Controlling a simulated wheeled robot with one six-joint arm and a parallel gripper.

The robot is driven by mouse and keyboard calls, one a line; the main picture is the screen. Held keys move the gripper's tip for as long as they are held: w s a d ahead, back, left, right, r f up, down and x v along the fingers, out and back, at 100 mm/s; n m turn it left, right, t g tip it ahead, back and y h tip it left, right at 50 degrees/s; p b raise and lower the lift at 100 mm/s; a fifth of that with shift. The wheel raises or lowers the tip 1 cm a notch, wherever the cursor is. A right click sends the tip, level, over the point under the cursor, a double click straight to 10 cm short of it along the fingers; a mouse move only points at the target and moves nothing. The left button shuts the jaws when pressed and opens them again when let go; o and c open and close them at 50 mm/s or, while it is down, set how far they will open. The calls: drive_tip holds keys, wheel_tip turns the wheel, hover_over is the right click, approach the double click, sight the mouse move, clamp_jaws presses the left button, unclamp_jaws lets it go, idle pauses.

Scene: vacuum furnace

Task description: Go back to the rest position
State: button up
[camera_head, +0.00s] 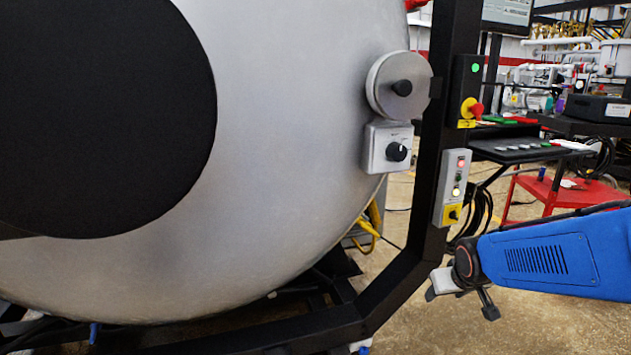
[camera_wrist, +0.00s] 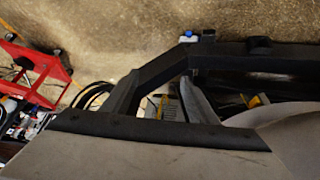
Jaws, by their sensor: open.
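My gripper (camera_head: 461,302) is at the lower right in the head view, at the end of my blue arm. Its two dark fingers are spread apart with nothing between them. It hangs in the air to the right of the black frame post, over the concrete floor, and appears apart from the post. The large silver furnace door (camera_head: 285,130) with its dark round opening fills the left of the head view.
The black frame (camera_head: 412,215) carries a control box (camera_head: 453,188) with a yellow-based knob and a red emergency button (camera_head: 471,108) above. A red cart (camera_head: 560,195) and a black shelf stand behind at right. The wrist view shows the frame (camera_wrist: 150,75) and red cart (camera_wrist: 38,70). Floor (camera_head: 540,330) below is clear.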

drive_tip(key=s+a+r+g, duration=0.1)
drive_tip(key=s+a+r, duration=0.1)
drive_tip(key=s, duration=1)
drive_tip(key=s+a+r+g+y, duration=0.1)
drive_tip(key=s+r, duration=0.2)
drive_tip(key=s, duration=0.9)
drive_tip(key=shift+a+r+m, duration=0.2)
drive_tip(key=shift+a+m, duration=0.1)
drive_tip(key=shift+a, duration=0.1)
drive_tip(key=shift+s, duration=0.1)
